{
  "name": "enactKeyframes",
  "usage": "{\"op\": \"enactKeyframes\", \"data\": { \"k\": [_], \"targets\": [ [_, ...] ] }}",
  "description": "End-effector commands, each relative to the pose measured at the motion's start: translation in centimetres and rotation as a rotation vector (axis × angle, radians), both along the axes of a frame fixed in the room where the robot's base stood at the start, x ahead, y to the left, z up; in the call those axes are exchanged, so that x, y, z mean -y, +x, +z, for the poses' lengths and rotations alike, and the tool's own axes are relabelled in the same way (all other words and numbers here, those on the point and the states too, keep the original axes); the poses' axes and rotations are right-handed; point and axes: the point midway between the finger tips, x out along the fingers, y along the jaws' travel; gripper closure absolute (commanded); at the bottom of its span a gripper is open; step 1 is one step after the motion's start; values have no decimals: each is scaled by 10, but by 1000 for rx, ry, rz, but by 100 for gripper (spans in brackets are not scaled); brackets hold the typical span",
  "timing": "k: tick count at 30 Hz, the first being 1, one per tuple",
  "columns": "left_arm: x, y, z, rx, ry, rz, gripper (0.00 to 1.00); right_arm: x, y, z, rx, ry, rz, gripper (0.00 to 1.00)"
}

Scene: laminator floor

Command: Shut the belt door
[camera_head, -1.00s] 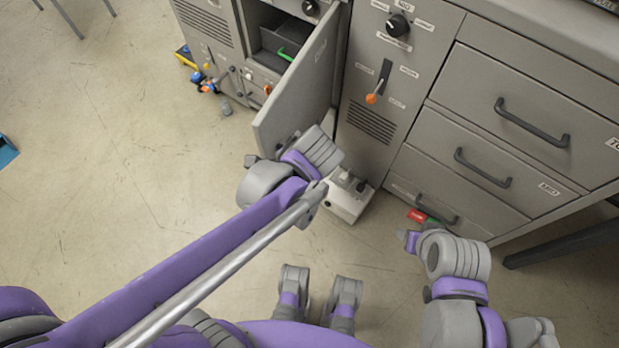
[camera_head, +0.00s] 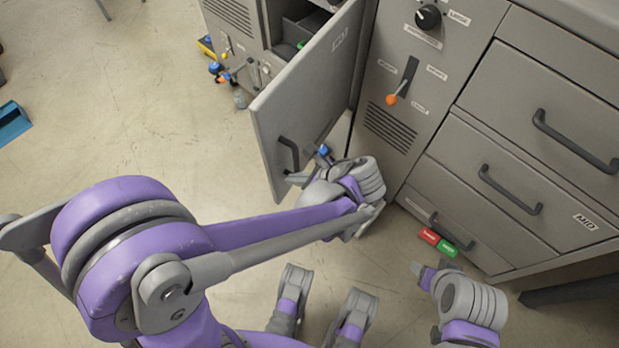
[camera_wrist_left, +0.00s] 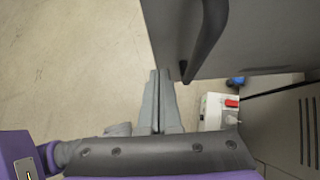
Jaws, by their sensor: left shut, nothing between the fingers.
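The belt door, a grey hinged panel (camera_head: 300,95), stands swung open from its cabinet. Its dark bar handle (camera_head: 289,154) is low on the face turned toward me. In the left wrist view the door (camera_wrist_left: 265,45) fills the upper right, with the handle (camera_wrist_left: 207,40) crossing it. My left gripper (camera_head: 298,178) is beside the door's lower part, near the handle. In the left wrist view its fingers (camera_wrist_left: 158,90) are together and empty, with the tips close to the handle's end; I cannot tell whether they touch. My right gripper (camera_head: 422,272) hangs low at the right, away from the door.
The open compartment holds a dark bin (camera_head: 300,30). A grey drawer unit (camera_head: 500,150) and a lever with an orange knob (camera_head: 391,99) are to the right. A white box with a red button (camera_wrist_left: 217,110) is below the door. Red and green blocks (camera_head: 438,241) lie by the drawers.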

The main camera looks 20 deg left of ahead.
Motion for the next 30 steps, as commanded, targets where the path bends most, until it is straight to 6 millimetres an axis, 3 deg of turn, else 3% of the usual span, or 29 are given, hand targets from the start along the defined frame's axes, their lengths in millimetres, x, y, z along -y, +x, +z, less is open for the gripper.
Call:
{"op": "enactKeyframes", "data": {
  "k": [6, 23, 30],
  "targets": [
    [-29, 5, 2, 0, 0, 3, 100, 0, 0, -4, -1, 0, 0, 38],
    [-38, 6, 3, 1, 0, -4, 100, 0, 0, -4, -1, 0, 0, 38],
    [-68, 8, 3, 2, 1, -58, 100, 0, 0, -4, -1, 0, 0, 38]
  ]
}}
